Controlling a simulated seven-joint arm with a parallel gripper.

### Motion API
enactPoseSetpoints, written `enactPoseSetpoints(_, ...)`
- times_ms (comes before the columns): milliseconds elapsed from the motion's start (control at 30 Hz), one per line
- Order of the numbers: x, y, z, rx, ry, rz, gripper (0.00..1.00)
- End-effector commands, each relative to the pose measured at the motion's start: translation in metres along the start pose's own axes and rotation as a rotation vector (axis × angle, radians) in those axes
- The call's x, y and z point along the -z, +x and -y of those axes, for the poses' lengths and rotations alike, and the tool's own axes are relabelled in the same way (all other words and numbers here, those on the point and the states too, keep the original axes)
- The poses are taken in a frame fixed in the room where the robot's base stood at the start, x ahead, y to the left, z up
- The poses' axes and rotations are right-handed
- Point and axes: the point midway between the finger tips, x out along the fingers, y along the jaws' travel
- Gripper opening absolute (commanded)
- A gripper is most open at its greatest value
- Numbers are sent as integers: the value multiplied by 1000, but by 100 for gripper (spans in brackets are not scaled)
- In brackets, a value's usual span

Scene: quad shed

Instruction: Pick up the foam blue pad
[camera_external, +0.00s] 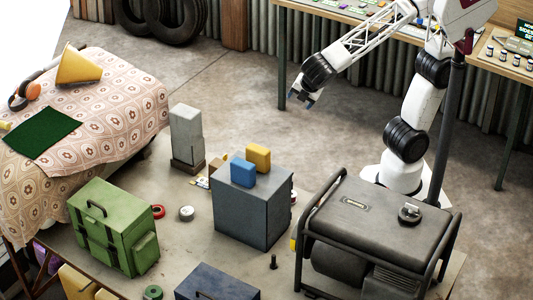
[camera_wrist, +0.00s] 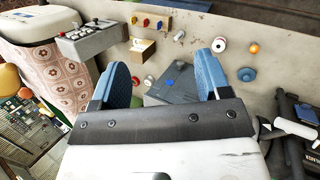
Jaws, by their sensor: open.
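The foam blue pad (camera_external: 243,172) is a small blue block standing on top of a dark grey box (camera_external: 250,215), beside a yellow block (camera_external: 258,157). My gripper (camera_external: 308,100) hangs in the air to the right of and above the pad in the external view, apart from it. In the wrist view my gripper's two blue fingers (camera_wrist: 165,82) are spread wide. Nothing is visibly held between them. A small blue patch (camera_wrist: 169,84) shows on a dark surface between the fingers. I cannot tell for sure that it is the pad.
A black-framed generator (camera_external: 380,225) stands right of the grey box. A green toolbox (camera_external: 115,225) stands left, and a grey upright block (camera_external: 186,135) behind. A dark blue case (camera_external: 222,284) is in front. A patterned cloth (camera_external: 110,85) covers the surface at left.

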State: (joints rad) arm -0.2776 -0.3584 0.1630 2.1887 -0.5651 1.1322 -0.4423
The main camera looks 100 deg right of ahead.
Motion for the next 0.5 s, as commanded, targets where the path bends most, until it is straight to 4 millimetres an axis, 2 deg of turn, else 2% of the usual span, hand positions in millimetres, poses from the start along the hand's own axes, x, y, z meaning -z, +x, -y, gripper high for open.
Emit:
enactPoseSetpoints(33, 17, -1, -6, -26, -70, 18, 70)
enactPoseSetpoints(200, 68, -7, -25, -126, -301, 82, 70)
enactPoseSetpoints(367, 120, -15, -37, -220, -513, 149, 70)
enactPoseSetpoints(500, 170, -22, -43, -305, -694, 214, 70)
